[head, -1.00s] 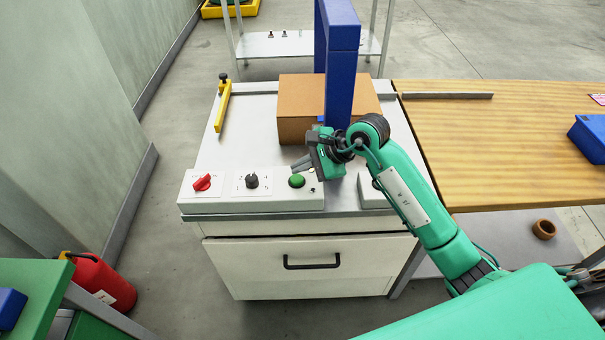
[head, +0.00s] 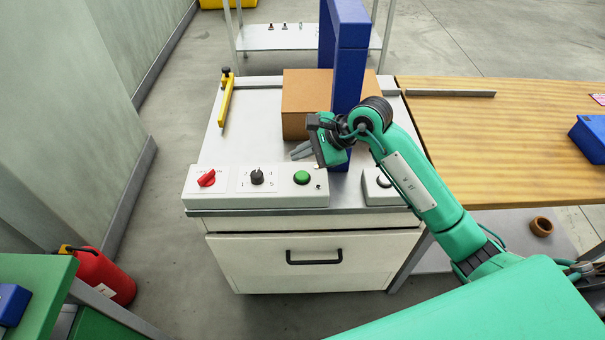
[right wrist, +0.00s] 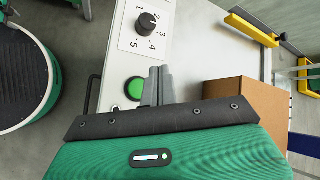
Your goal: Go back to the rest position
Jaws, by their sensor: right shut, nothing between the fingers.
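My right gripper (head: 300,152) is shut and empty. It hangs above the control panel's back edge, close to the green button (head: 301,177) and in front of the cardboard box. In the right wrist view its closed fingers (right wrist: 157,86) show beside the green button (right wrist: 134,89), with the black numbered knob (right wrist: 148,22) beyond. My right arm reaches in from the lower right. My left gripper is not in view.
The control panel (head: 225,199) also carries a red switch (head: 207,178). A blue gantry post (head: 349,60) stands beside the cardboard box (head: 303,92). A wooden table (head: 500,135) with a blue bin (head: 590,138) lies right.

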